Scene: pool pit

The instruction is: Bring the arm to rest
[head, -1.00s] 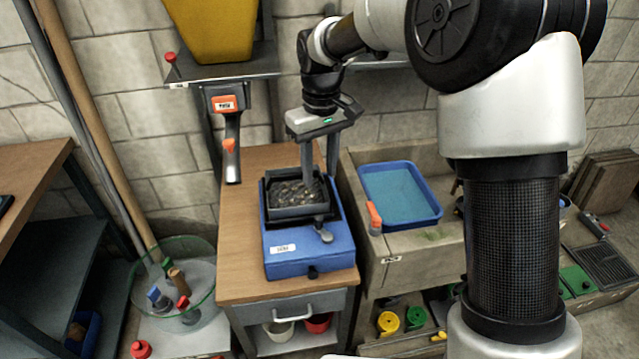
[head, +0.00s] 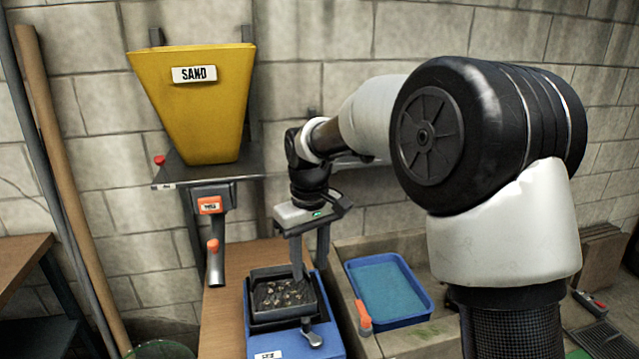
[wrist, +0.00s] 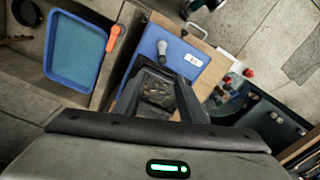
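My gripper (head: 310,270) hangs from my bent arm with its fingers pointing down, beside and slightly above the right side of a dark square tray of gravel (head: 283,294). Its two fingers stand apart with nothing visible between them, so it looks open and empty. The tray sits on a blue box-like device (head: 333,335) with a grey knob at its front. In the wrist view the gravel tray (wrist: 158,90) lies just beyond the gripper body, which shows a green light. Whether a finger touches the tray rim I cannot tell.
A yellow sand hopper (head: 195,105) stands on a wall shelf, with an orange-handled dispenser (head: 212,230) below it. A blue tray (head: 390,291) with an orange-handled tool (head: 363,317) is to the right. Long poles (head: 62,180) lean at the left. Block wall is close behind.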

